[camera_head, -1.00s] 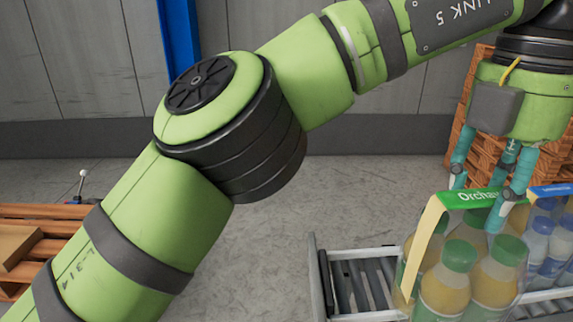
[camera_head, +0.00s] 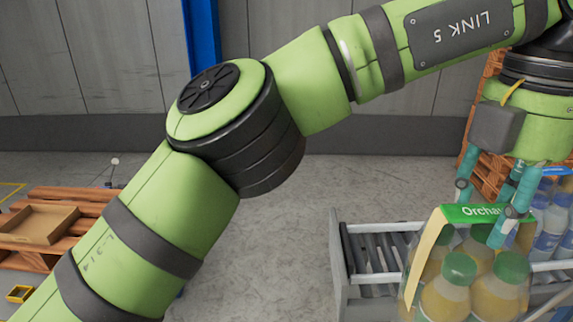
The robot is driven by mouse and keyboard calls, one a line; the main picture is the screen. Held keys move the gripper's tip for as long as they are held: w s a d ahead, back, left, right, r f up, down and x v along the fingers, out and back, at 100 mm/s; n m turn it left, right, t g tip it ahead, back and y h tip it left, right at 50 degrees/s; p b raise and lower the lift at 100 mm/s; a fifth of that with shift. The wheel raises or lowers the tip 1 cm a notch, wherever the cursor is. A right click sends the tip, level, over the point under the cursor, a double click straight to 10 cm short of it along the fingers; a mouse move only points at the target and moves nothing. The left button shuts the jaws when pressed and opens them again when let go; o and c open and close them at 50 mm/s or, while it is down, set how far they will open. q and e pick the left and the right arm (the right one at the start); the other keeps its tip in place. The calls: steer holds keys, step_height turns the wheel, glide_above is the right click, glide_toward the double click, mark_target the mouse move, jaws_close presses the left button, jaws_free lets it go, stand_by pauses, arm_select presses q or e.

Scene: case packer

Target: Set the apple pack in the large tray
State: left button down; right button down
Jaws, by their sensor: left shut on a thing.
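The apple pack (camera_head: 445,298), several green-capped bottles of yellow juice under a green-topped "Orcha…" carrier strip, is at the lower right. Its bottom is cut off by the frame. My left gripper (camera_head: 495,205), with teal fingers, is shut on the top of this pack from above. A shallow brown cardboard tray (camera_head: 38,224) lies on a wooden pallet at the far left; it looks empty and is probably the large tray. My right gripper is not in view.
A roller conveyor (camera_head: 345,262) stands behind and left of the pack. Blue-capped bottles (camera_head: 553,215) are behind it at the right edge. A small yellow tray (camera_head: 20,293) is at lower left. Bare floor (camera_head: 270,240) lies between pallet and conveyor.

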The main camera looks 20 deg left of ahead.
arm_select(q)
steer(key=shift+w+a+f+m, duration=0.2)
steer(key=shift+a+f+m, duration=0.15)
steer(key=shift+f, duration=0.15)
steer(key=s+a+f+m, duration=0.2)
steer(key=a+f+m, duration=0.4)
steer(key=f, duration=0.8)
steer(key=s+a+f+m, duration=0.2)
steer(key=a+f+m, duration=0.5)
steer(key=a+f, duration=0.4)
steer(key=s+a+f+m, duration=0.1)
steer(key=a+f+m, duration=0.6)
steer(key=f, duration=1)
steer(key=a, duration=0.2)
steer(key=shift+s+a+f, duration=0.35)
steer(key=shift+s, duration=0.05)
steer(key=shift+d+m, duration=0.25)
steer(key=shift+d, duration=0.05)
steer(key=shift+a, duration=0.1)
